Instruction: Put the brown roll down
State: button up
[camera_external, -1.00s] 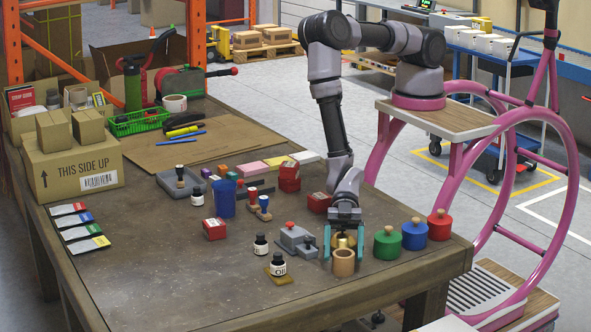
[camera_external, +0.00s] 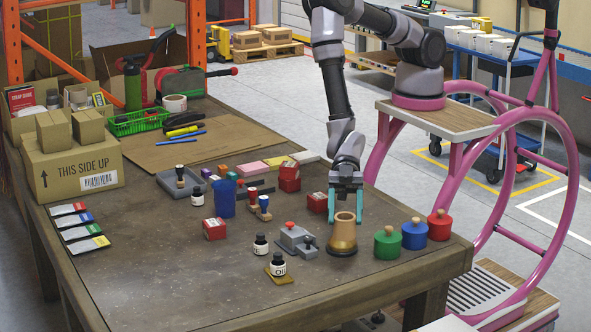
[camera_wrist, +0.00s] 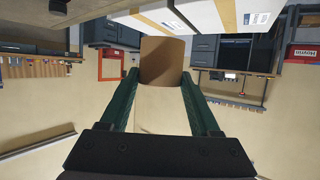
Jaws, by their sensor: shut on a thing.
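The brown roll (camera_external: 345,220) is a short hollow cylinder, upright between the fingertips of my gripper (camera_external: 346,214). My gripper's teal fingers are shut on it from both sides. I cannot tell whether the two touch. In the wrist view the roll (camera_wrist: 161,62) shows between the ends of the two dark green fingers (camera_wrist: 161,90).
Green (camera_external: 415,234), blue (camera_external: 387,244) and red (camera_external: 439,226) are colours of knobbed weights to the right. A grey device (camera_external: 297,240) and ink bottles (camera_external: 278,265) stand left. A red box (camera_external: 317,203) lies behind. The table's (camera_external: 215,285) front is bare.

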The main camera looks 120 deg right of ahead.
aim_at(345, 214)
notch_tip(345, 214, up, 6)
jog(key=shift+f, duration=0.2)
jog(key=w+d+f+m+t+h, duration=0.4)
jog(key=w+d+m+t+h, duration=0.25)
jog(key=d+m+h, duration=0.35)
jog(key=s+d+r+m+g+h, duration=0.2)
jog(key=d+m+h, duration=0.3)
jog(key=d, duration=0.3)
jog(key=s+d+r+m+g+h, duration=0.2)
jog(key=s+d+m+g+h, duration=0.1)
jog(key=d+m+h, duration=0.4)
jog(key=f, duration=0.3)
jog(key=f+n, duration=0.1)
jog(key=f, duration=0.3)
jog(key=f+n+y, duration=0.1)
jog(key=f, duration=0.2)
jog(key=shift+w+d+f, duration=0.15)
jog(key=shift+d+f, duration=0.15)
jog(key=shift+d, duration=0.1)
jog(key=shift+f, duration=2.1)
